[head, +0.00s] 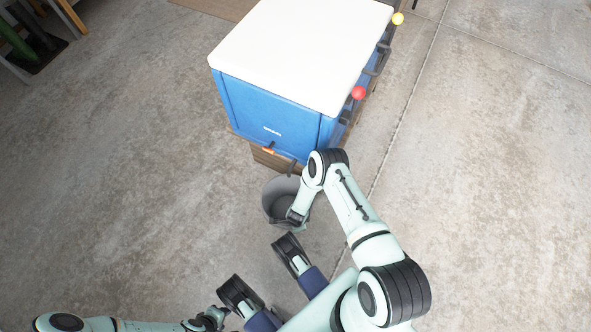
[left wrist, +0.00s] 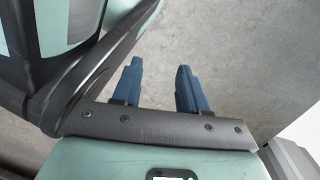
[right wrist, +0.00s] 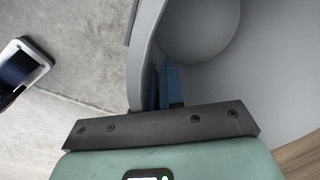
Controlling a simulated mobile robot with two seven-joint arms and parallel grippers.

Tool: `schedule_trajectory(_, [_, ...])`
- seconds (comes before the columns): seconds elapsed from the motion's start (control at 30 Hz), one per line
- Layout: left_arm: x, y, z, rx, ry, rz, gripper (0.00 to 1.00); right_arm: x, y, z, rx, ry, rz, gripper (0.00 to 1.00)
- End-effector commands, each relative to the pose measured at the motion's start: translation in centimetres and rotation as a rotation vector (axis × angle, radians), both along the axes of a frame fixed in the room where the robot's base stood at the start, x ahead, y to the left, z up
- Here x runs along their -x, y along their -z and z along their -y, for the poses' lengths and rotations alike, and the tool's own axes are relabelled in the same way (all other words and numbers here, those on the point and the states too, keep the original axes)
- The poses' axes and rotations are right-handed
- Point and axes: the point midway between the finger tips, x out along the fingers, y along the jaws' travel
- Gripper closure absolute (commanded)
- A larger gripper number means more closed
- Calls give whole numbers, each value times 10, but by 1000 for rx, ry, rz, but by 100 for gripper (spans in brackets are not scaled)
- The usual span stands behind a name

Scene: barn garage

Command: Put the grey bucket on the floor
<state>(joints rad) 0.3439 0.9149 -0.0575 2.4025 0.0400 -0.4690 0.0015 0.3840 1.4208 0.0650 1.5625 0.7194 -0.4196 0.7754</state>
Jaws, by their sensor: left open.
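The grey bucket (head: 275,197) is just in front of the blue box, upright or nearly so, with its open top towards the head camera. My right gripper (head: 297,214) is at the near right part of its rim. In the right wrist view the bucket (right wrist: 265,60) fills the right side, and the right gripper's blue fingers (right wrist: 163,88) are close together at its wall, shut on it. I cannot tell whether its base touches the floor (head: 130,190). My left gripper (left wrist: 157,85) is open and empty, away from the bucket.
A blue box with a white lid (head: 290,50) stands on a wooden base (head: 270,158) directly behind the bucket. A red ball (head: 358,93) and a yellow ball (head: 397,18) show along its right side. The concrete floor is clear left and right.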

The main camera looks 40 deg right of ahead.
Motion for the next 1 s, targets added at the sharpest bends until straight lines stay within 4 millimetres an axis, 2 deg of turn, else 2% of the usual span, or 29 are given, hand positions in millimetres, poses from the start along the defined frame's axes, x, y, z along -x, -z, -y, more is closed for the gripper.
schedule_trajectory(0.03, [1, 0, 0, 0, -1, -1, 57, 0, 0, 0, 0, 0, 0, 76])
schedule_trajectory(0.07, [0, 0, 0, 0, -1, -1, 57, 0, 0, 0, 0, 0, 0, 67])
schedule_trajectory(0.47, [-5, -4, 0, -2, 1, 17, 57, 0, -6, 0, 0, 0, 0, 67])
schedule_trajectory(0.57, [-16, -14, 2, -3, 4, 55, 57, 1, -21, 0, -1, 0, 1, 67])
schedule_trajectory(0.9, [-73, -63, 10, -13, 16, 245, 57, 8, -92, -4, 0, -1, 2, 67])
schedule_trajectory(1.0, [-77, -72, 13, -11, 20, 262, 57, 9, -107, -5, 0, 0, 2, 67])
